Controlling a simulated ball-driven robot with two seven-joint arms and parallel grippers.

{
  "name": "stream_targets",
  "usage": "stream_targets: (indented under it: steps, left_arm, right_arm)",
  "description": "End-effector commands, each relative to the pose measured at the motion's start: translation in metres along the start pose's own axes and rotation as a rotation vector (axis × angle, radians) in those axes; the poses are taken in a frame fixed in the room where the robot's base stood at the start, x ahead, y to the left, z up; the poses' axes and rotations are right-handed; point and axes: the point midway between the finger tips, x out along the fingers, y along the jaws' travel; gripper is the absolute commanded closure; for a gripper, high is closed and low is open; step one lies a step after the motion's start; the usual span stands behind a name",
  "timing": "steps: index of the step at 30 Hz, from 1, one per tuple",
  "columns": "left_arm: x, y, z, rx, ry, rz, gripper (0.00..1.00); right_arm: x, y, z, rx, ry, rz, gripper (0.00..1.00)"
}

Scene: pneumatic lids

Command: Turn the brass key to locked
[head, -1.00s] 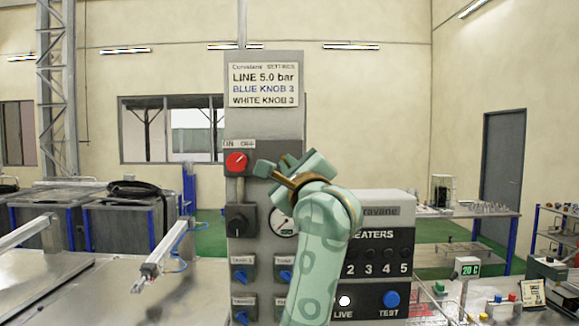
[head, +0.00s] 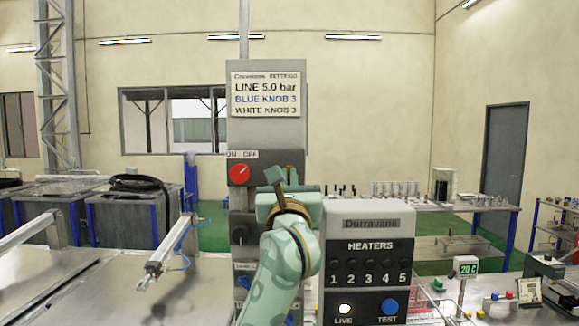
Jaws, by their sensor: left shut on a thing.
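My left gripper (head: 283,188) is in front of the grey control panel (head: 265,135), to the lower right of its red knob (head: 239,174). Its jaws are shut. They hide what they grip, which by its place on the panel seems to be the brass key. I cannot make out the key itself or which way it points. The gripper and wrist also cover the gauge and part of the lower panel. My right gripper is not in view.
A black knob (head: 241,230) is left of my wrist. The heaters box (head: 368,222) stands close on the right, with numbered knobs and a blue test button (head: 389,303). A settings sign (head: 265,94) is on the panel top. A steel bench (head: 110,290) is at left.

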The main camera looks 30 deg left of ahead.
Motion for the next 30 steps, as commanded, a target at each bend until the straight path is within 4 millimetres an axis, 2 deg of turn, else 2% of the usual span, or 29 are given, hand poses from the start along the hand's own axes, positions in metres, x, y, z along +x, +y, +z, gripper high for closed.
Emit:
stream_targets:
  steps: [1, 18, 24, 30]
  left_arm:
    - [0.002, 0.001, 0.005, 0.044, 0.0, -0.016, 1.0]
    - [0.003, 0.005, 0.008, 0.523, 0.002, -0.217, 1.0]
    - [0.003, 0.006, 0.007, 0.645, 0.001, -0.267, 1.0]
    - [0.002, 0.006, 0.006, 0.72, -0.001, -0.299, 1.0]
  right_arm:
    - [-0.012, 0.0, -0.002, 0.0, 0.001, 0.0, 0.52]
    - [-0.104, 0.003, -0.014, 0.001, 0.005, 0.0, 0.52]
    - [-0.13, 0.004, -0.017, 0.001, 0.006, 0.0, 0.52]
    - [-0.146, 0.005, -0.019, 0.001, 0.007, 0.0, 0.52]
